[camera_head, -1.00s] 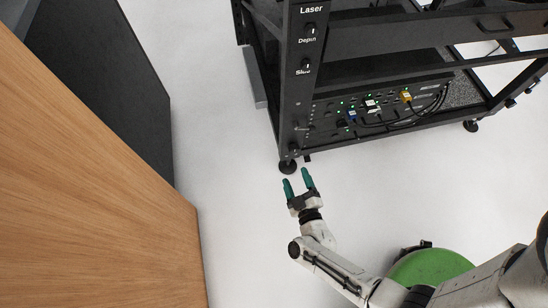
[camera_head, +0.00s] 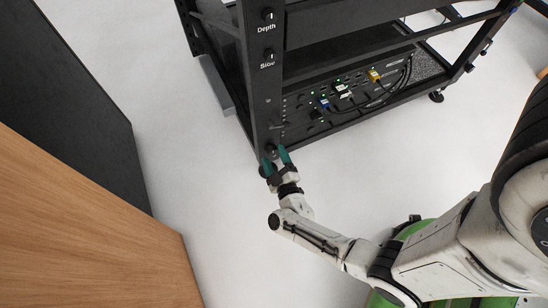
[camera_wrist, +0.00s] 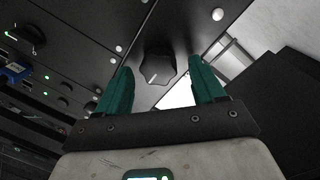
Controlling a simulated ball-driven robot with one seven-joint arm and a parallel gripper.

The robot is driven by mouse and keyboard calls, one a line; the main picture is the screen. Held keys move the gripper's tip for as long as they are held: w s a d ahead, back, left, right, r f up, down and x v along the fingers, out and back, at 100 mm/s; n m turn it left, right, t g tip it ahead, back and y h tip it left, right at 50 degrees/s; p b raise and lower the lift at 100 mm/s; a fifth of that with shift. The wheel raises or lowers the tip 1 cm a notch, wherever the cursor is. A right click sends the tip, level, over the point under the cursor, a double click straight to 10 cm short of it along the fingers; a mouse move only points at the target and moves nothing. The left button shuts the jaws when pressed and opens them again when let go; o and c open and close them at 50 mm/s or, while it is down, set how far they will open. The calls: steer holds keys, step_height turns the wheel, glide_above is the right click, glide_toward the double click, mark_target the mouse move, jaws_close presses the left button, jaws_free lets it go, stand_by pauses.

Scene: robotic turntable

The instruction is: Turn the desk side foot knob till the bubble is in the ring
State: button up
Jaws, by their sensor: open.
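A dark lobed knob (camera_wrist: 155,68) with a white pointer line sits at the lower end of the black corner post in the wrist view. It also shows small at the foot of the post (camera_head: 271,151) in the head view. My gripper (camera_head: 275,159) has teal fingers and is open, just in front of the post's lower end. In the wrist view the fingers (camera_wrist: 160,80) stand apart, one on each side of the knob in the picture. I cannot tell whether they touch it. No bubble or ring can be made out.
The black rack (camera_head: 345,40) carries more knobs marked Depth (camera_head: 267,14) and Side (camera_head: 269,53), and a cabled panel (camera_head: 345,92). A wooden desk top (camera_head: 80,235) and dark panel (camera_head: 75,100) stand at left. White floor lies clear between.

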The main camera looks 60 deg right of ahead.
steer(key=shift+w+d, duration=0.25)
steer(key=shift+c, duration=0.3)
steer(key=c, duration=1)
